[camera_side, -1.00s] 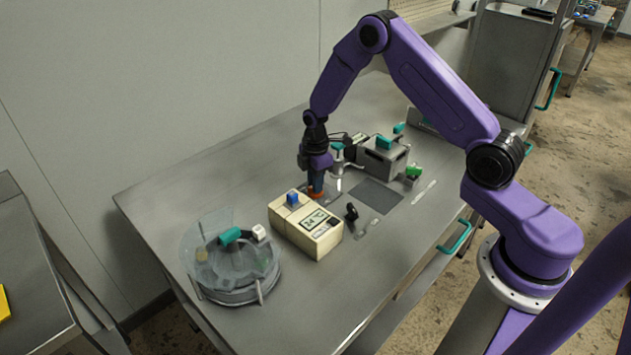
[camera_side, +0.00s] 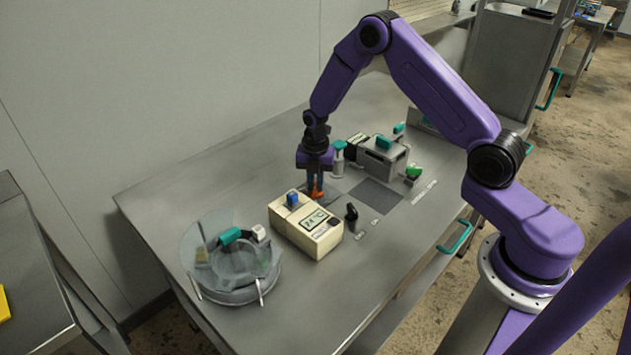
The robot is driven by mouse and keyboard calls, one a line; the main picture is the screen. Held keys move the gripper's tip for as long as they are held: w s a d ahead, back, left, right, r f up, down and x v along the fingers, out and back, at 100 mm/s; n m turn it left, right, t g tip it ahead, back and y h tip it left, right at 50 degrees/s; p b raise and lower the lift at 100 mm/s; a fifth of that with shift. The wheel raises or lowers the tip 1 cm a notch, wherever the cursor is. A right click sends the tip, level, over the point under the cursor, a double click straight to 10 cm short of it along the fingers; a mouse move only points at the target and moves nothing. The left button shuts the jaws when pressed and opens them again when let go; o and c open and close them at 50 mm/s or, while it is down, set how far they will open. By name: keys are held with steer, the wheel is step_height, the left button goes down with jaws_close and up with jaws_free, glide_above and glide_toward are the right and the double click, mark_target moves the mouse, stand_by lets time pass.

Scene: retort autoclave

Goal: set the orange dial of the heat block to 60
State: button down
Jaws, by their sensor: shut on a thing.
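The orange dial (camera_side: 316,192) shows as a small orange-red piece just behind the cream box, low between my fingers. My gripper (camera_side: 315,186) points down from above and is shut on the dial, hiding much of it. The cream box (camera_side: 290,228), with a blue block on top and a small display, stands right in front of the dial. The display seems to read 24 °C, but the digits are small. I cannot make out a scale or pointer on the dial, nor whether it belongs to the cream box.
A clear round vessel (camera_side: 232,273) with a teal part stands at the left front. A small black upright piece (camera_side: 351,214) is right of the cream box. A grey metal box (camera_side: 382,160) with a teal top stands behind right. A dark flat plate (camera_side: 376,195) lies on the table.

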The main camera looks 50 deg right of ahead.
mark_target(315, 185)
steer(key=shift+r+n, duration=0.1)
steer(key=shift+n, duration=0.7)
steer(key=c, duration=1.1)
jaws_free()
step_height(315, 185, up, 17)
steer(key=shift+r, duration=0.2)
